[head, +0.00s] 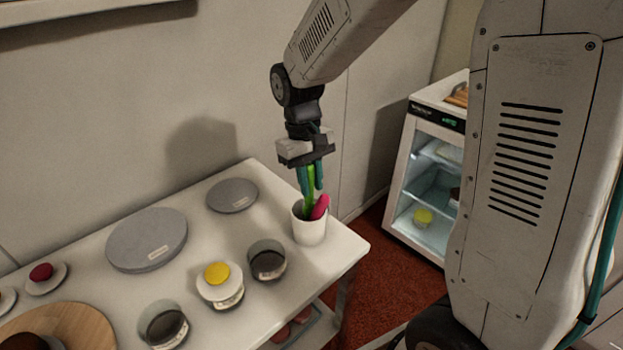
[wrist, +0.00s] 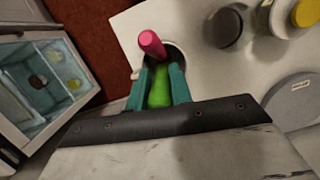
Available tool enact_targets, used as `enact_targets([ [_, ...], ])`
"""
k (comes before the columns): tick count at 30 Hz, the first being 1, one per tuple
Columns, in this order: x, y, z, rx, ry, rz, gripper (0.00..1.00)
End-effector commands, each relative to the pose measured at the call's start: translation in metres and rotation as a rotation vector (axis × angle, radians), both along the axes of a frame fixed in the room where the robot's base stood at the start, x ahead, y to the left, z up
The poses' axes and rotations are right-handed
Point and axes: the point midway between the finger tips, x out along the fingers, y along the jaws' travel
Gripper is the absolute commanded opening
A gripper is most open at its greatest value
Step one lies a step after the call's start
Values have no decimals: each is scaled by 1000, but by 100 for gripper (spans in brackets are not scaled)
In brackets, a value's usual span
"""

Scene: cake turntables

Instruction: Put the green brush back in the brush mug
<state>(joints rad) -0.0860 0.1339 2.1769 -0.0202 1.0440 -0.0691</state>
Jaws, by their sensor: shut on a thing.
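The white brush mug (head: 309,227) stands upright near the right end of the table. A pink brush (head: 320,207) leans in it toward the right; its handle also shows in the wrist view (wrist: 151,44). My gripper (head: 311,190) is directly above the mug, pointing down, with its teal fingers shut on the green brush (head: 309,184). In the wrist view the green brush (wrist: 160,88) sits between the two fingers (wrist: 162,75). Its lower end is at or inside the mug mouth (wrist: 174,52); the mug walls hide how deep it reaches.
Grey turntables (head: 147,240) (head: 232,195) lie left of the mug. A dark-filled glass jar (head: 267,262) and a jar with a yellow top (head: 217,275) stand nearby. The table (head: 345,250) ends just right of the mug. A glass-door fridge (head: 428,180) stands beyond.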

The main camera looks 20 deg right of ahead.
Motion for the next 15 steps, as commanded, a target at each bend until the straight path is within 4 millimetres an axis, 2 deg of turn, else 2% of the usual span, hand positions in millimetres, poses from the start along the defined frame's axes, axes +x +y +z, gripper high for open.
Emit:
enact_targets([
  [15,-1,0,-21,-1,5,0,0],
])
